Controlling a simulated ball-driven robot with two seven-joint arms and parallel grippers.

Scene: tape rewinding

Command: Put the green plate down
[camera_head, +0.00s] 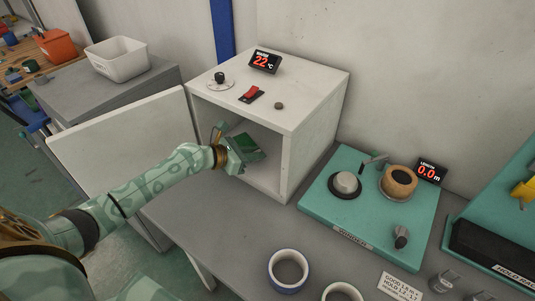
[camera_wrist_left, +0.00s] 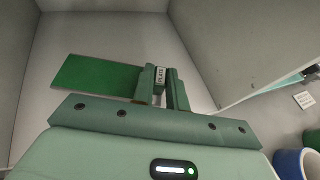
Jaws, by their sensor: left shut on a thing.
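The green plate (camera_wrist_left: 95,74) is a flat dark green piece with a small tag marked "PLATE" between the fingers. My left gripper (camera_wrist_left: 162,88) is shut on the plate at its tagged end; the plate extends to the left of the fingers in the left wrist view. In the head view my left gripper (camera_head: 236,158) reaches through the open front of the white box (camera_head: 316,150), and the plate (camera_head: 249,146) shows just beyond it, inside the box. I cannot tell whether the plate touches the box floor. My right gripper is not in view.
The box door (camera_head: 125,140) stands open to the left. A red switch (camera_head: 251,95) and a "22 °C" display (camera_head: 264,61) are on the box top. A teal winder board (camera_head: 372,215) stands to the right. A blue-rimmed tape roll (camera_head: 288,270) lies in front.

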